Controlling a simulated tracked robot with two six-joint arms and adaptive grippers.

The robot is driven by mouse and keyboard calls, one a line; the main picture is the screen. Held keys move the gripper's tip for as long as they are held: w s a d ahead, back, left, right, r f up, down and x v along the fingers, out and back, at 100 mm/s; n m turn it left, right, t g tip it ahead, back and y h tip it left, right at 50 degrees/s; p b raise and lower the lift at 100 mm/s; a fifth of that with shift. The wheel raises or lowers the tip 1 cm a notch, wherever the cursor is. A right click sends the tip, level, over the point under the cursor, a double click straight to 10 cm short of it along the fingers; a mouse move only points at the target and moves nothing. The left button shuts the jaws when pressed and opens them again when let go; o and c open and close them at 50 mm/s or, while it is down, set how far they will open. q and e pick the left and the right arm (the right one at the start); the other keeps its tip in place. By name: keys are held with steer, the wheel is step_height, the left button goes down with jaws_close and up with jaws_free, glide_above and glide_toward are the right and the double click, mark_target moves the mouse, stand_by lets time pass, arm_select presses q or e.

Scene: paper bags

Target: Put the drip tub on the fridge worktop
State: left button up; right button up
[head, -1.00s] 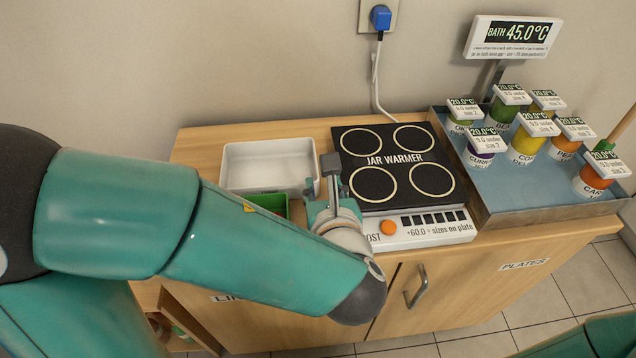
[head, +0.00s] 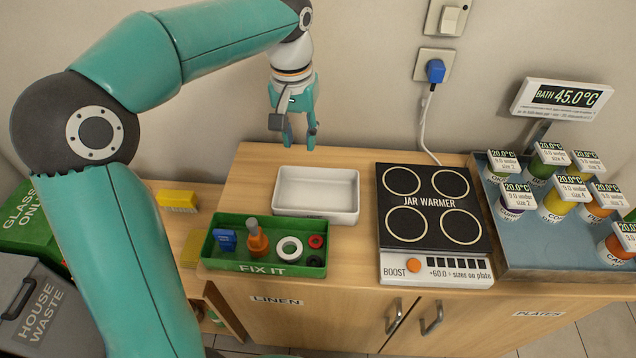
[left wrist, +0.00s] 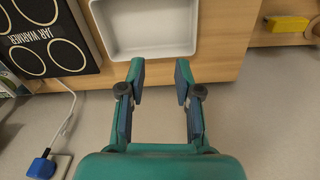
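A white, open rectangular tub (head: 316,215), which looks like the drip tub, stands upright on the wooden cabinet top (head: 255,185), left of the jar warmer. It looks empty; its small front label is too small to read. It also shows at the top of the left wrist view (left wrist: 150,52). My left gripper (head: 299,143) is raised behind the tub, near the wall, fingers pointing down. In the left wrist view the gripper (left wrist: 158,72) is open and empty, with its fingers apart, short of the tub's back wall. My right gripper is not in view. I cannot identify a fridge worktop.
The jar warmer (head: 433,212) is just right of the tub. A green FIX IT tray (head: 215,262) with small items stands in front-left. A blue-topped bath (head: 560,245) with several jars is at right. A yellow brush (head: 177,199) lies on a lower shelf at left.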

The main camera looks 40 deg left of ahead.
arm_select(q)
steer(key=n+p, duration=0.1)
steer(key=n, duration=0.1)
glide_above(277, 186)
steer(key=shift+g, duration=0.3)
steer(key=f, duration=1)
steer(key=shift+a+f+b, duration=0.2)
steer(key=shift+b, duration=0.2)
steer(key=shift+d+f, duration=0.1)
steer(key=shift+f, duration=3.15)
jaws_close()
